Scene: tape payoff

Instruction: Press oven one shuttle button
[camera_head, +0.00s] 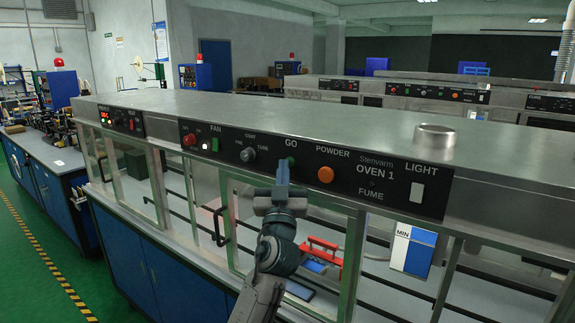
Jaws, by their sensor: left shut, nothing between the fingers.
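The black control panel marked OVEN 1 (376,182) runs along the front of the metal hood. Under its GO label sits a green button (292,160), partly hidden by my gripper. My left gripper (283,168) is shut and empty, pointing up at the panel. Its tips overlap the button's left side in the picture; I cannot tell whether they touch it. No label reading "shuttle" is legible. My right gripper is out of view.
Left of GO are a red button (189,140), a green FAN switch (215,145) and a dark knob (248,154). Right of it are an orange POWDER button (326,175) and a white LIGHT switch (417,192). Glass doors with handles (220,227) stand below the panel.

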